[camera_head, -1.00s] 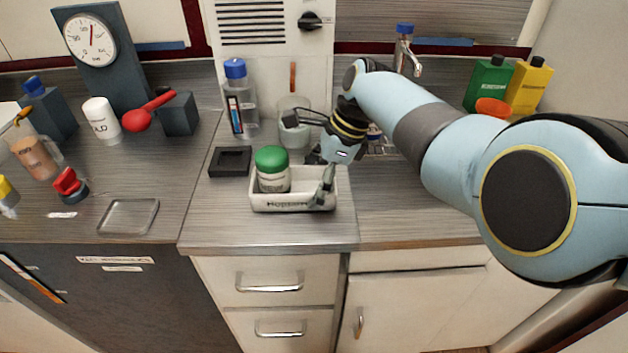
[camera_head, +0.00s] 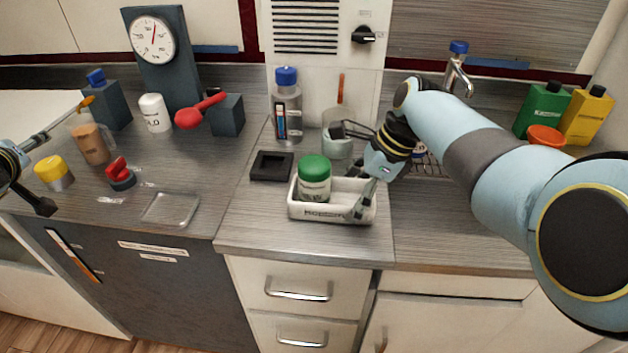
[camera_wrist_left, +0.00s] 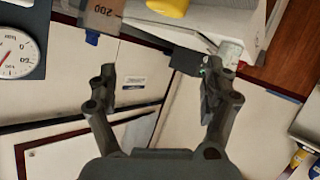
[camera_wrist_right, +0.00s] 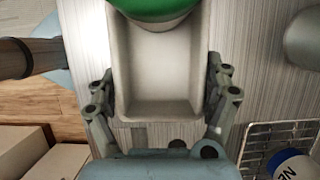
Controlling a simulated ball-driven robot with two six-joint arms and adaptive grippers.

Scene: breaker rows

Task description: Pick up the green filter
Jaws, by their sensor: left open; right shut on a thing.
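A jar with a green lid (camera_head: 314,178) stands upright in the left part of a white tray (camera_head: 330,212) on the counter. Its green lid also shows at the top of the right wrist view (camera_wrist_right: 152,8). No other piece reads clearly as a green filter. My right gripper (camera_head: 350,172) has its fingers on opposite sides of the tray's right part, shut on the tray and not on the jar. In the right wrist view the fingers flank the tray walls (camera_wrist_right: 160,75). My left gripper (camera_head: 66,155) is open and empty at the far left, near the yellow-capped jar.
A black square holder (camera_head: 271,166) lies left of the tray, with a blue-capped bottle (camera_head: 287,110) and a glass beaker behind. A clear dish (camera_head: 170,209), a red-handled piece (camera_head: 121,174) and a brown beaker (camera_head: 92,145) are left. Green and yellow bottles (camera_head: 585,116) stand right.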

